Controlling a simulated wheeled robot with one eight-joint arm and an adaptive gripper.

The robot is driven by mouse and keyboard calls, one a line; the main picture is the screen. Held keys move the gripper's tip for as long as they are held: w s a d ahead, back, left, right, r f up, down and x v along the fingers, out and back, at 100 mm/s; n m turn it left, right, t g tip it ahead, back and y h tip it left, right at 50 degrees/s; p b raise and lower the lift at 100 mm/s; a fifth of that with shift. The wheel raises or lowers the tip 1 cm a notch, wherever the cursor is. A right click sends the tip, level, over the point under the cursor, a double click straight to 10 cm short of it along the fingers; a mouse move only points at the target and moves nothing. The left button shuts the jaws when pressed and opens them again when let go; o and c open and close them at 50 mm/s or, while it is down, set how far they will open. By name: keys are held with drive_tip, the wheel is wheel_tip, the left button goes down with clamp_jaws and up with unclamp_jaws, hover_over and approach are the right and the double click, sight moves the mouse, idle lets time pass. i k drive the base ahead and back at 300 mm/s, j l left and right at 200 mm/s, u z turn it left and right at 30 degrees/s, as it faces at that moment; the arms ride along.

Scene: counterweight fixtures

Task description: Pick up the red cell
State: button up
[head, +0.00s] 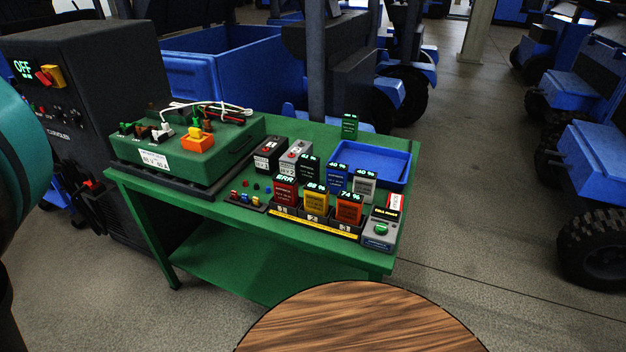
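The red cell (285,191) stands upright at the left end of the front row of cells, in a dark rack (318,222) with a yellow front strip. Its display reads ERR. A yellow cell (316,204) showing 88 % and an orange cell (349,209) showing 74 % stand to its right. Behind it are a dark green cell (308,168), a blue cell (336,180) and a grey cell (364,187). The red cell's lower part is hidden by the rack. My gripper is not in this view.
The green bench (220,202) also carries a blue tray (405,172), a charger-like unit (381,229), two terminal-topped batteries (267,155) and a large green box (150,160) with cables. A dark OFF cabinet (110,90) stands left. A round wood-grained surface (360,320) is in front.

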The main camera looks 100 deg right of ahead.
sight(286, 190)
drive_tip(key=z, duration=3.6)
drive_tip(key=k+j, duration=0.05)
drive_tip(key=j, duration=0.05)
